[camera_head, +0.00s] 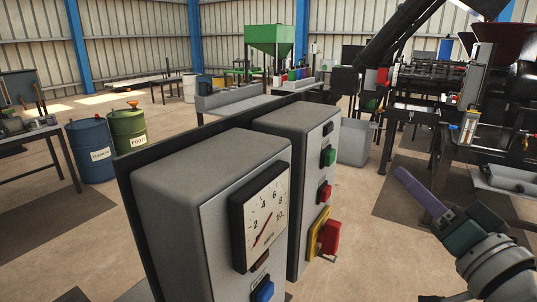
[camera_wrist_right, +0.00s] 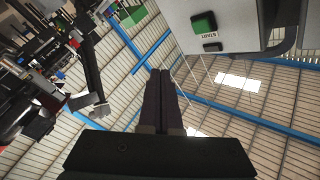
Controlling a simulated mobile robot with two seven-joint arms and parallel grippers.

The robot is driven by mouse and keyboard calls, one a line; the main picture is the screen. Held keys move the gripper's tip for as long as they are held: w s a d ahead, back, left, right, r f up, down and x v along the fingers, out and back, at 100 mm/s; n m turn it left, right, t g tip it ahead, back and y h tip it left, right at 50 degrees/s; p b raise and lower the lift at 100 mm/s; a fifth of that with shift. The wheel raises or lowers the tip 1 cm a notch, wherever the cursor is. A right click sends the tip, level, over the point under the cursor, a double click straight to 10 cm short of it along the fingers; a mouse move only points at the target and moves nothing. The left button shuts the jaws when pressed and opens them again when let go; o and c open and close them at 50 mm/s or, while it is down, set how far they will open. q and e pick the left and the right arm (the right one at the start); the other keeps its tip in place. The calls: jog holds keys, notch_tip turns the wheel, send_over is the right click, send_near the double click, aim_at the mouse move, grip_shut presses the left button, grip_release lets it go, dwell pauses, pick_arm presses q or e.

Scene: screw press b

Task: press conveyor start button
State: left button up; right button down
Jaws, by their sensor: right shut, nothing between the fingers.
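The green start button (camera_head: 328,157) is on the front of the rear grey control box (camera_head: 300,130) in the head view. A red button (camera_head: 325,192) is below it. In the right wrist view the green button (camera_wrist_right: 204,23) shows at the top, beside the upside-down word START. My right gripper (camera_head: 402,174) is shut and empty, with purple-grey fingers pointing up and left. It is to the right of the box, apart from the button. Its fingers (camera_wrist_right: 160,75) point up past the left of the box in the wrist view. My left gripper is not in view.
A red switch on a yellow plate (camera_head: 318,228) juts from the rear box. The nearer box has a dial gauge (camera_head: 262,215) and a blue button (camera_head: 263,291). Machinery (camera_head: 440,85) stands at the back right. Blue (camera_head: 91,150) and green (camera_head: 128,130) barrels stand left.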

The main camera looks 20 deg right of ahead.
jog(key=w+a+b, duration=0.1)
jog(key=w+a, duration=0.4)
jog(key=w, duration=0.1)
jog(key=shift+w+a, duration=0.15)
dwell(2.1)
jog(key=shift+w+a, duration=0.2)
jog(key=shift+w+a, duration=0.3)
jog(key=shift+w, duration=0.05)
dwell(0.8)
jog(key=shift+s+d, duration=0.55)
jog(key=shift+s, duration=0.1)
dwell(0.3)
jog(key=shift+s+d+p, duration=0.6)
jog(key=shift+s+d, duration=1.05)
jog(key=shift+s, duration=0.25)
